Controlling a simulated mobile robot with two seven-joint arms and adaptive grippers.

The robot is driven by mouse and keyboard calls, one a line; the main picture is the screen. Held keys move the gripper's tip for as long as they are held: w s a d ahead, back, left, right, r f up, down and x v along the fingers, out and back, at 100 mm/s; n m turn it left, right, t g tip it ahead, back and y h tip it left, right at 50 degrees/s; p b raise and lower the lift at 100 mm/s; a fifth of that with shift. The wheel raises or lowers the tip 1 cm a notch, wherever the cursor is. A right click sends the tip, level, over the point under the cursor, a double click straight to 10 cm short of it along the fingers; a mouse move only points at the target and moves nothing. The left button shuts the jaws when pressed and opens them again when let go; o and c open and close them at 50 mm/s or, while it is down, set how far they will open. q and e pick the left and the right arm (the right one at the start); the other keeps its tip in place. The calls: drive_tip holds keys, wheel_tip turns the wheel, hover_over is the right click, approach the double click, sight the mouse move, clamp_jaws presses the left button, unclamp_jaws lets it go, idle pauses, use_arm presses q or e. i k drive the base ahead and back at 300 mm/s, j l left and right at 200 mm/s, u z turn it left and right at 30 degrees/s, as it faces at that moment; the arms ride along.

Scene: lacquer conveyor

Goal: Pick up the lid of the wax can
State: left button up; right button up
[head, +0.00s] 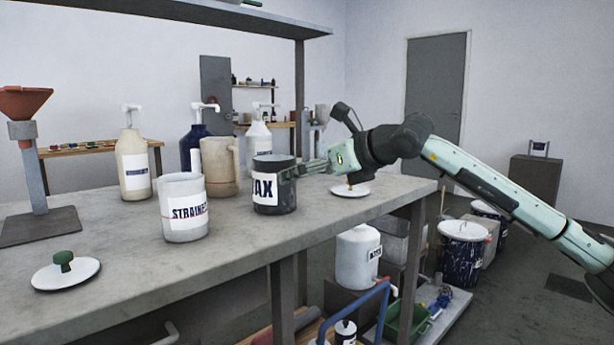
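The dark wax can (273,200), with a white label reading "WAX", stands upright on the grey workbench. No lid with a knob shows on its top. A white disc-shaped lid with a brown knob (350,190) lies on the bench to the right of the can, below my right gripper's wrist. Another white lid with a green knob (66,275) lies at the front left of the bench. My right gripper (303,170) reaches in from the right, its fingers at the can's upper right side. Whether they touch the can or are open is unclear. My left gripper is not in view.
A white can labelled as strainers (184,222) stands left of the wax can. A tan jug (219,168) and several pump bottles (132,165) stand behind. A stand with an orange funnel (27,105) is at the left. The bench front is mostly clear.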

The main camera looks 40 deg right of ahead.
sight(353, 191)
drive_tip(key=z, duration=1.4)
